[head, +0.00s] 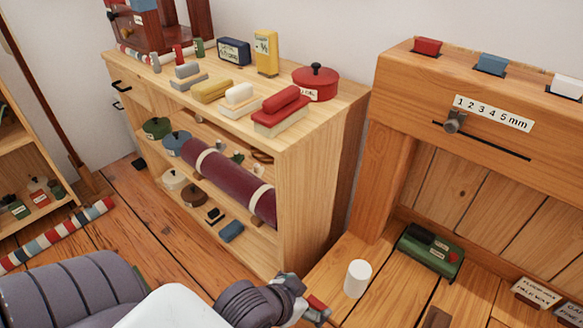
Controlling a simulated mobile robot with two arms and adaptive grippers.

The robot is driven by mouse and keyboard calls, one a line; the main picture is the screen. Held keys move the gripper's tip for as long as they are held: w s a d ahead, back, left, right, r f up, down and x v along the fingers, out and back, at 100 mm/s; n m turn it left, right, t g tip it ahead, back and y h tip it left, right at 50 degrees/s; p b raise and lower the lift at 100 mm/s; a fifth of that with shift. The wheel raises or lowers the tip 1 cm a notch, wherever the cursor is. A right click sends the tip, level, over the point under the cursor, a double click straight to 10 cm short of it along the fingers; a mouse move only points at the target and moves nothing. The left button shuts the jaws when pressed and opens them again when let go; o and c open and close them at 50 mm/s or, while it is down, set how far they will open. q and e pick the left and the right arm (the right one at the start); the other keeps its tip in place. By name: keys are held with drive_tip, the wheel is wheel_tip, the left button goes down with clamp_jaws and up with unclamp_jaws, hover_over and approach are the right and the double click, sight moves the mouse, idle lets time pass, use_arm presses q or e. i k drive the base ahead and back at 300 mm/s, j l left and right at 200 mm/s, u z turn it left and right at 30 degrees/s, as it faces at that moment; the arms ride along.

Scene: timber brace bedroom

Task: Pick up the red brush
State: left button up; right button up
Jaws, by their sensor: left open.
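The red brush (280,112) lies on top of the wooden shelf unit (322,122), near its front right corner. It is a red block with a rounded red handle and a pale band below. My left gripper (311,306) is at the bottom of the head view, low and in front of the shelf unit, well apart from the brush. It is open, and its fingers are small and partly cut by the view. My right gripper is not in view.
White (240,98), yellow (211,90) and grey (188,78) brushes stand in a row left of the red one. A red lidded pot (315,82) is just behind it. A wooden bench (395,150) rises at right, with a white cylinder (357,278) before it.

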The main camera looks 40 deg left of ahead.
sight(279, 111)
drive_tip(key=u, duration=2.4)
drive_tip(key=k+l, duration=0.15)
drive_tip(key=k, duration=0.3)
drive_tip(key=k+l, duration=0.2)
drive_tip(key=k, duration=0.25)
drive_tip(key=k+l, duration=0.15)
drive_tip(key=k, duration=0.3)
